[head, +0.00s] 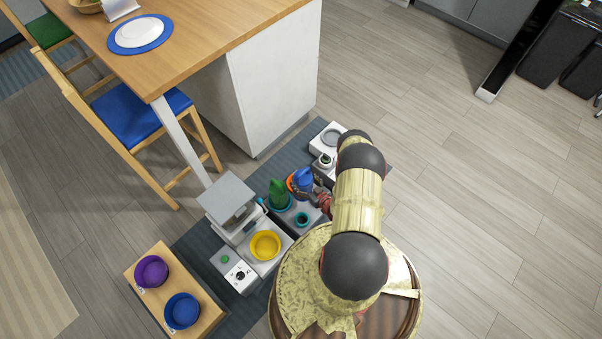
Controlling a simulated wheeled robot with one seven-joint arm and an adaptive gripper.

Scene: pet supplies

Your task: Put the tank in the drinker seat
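A blue tank-like piece (303,178) stands in an orange ring or dish (290,184) among the pet supplies on the dark mat. A green tank-like piece (279,192) stands just left of it in a teal dish (287,207). A round teal ring with a dark centre (302,219) sits on a grey base in front; I cannot tell for sure which part is the drinker seat. My gripper (321,197) is low, close to the right side of the blue piece. My arm hides part of it, so its fingers and any contact are unclear.
A yellow bowl (265,245) sits on a white feeder (228,200) to the left. A white unit with a grey ring (330,138) stands behind. A wooden stand (205,318) holds purple (151,271) and blue (182,311) bowls.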

